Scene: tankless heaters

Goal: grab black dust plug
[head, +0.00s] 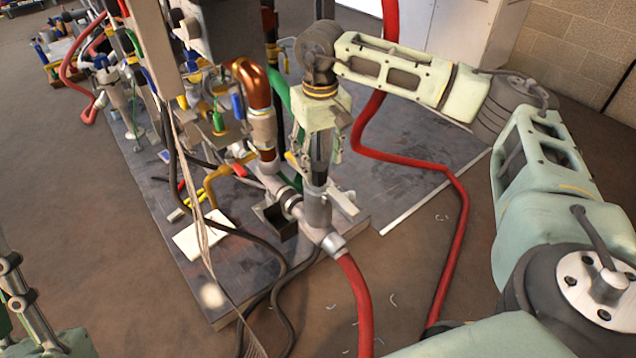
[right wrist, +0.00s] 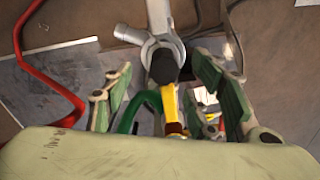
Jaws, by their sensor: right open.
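The black dust plug (right wrist: 163,66) sits on the end of a grey metal pipe fitting in the right wrist view, between the two green-padded fingers of my right gripper (right wrist: 164,78). The fingers are spread with a gap on each side of the plug. In the head view my right gripper (head: 317,158) points down over the upright grey fitting (head: 317,205), with the dark plug (head: 318,172) partly hidden between its fingers. Part of my left gripper (head: 14,285) shows at the lower left edge; its fingertips cannot be made out clearly.
A copper pipe (head: 258,85) with a yellow-handled valve stands close left of my right gripper. A red hose (head: 357,300) leaves the fitting toward the front. Another red hose (head: 462,215) runs along the right. Several pipes and valves crowd the dark platform (head: 160,240).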

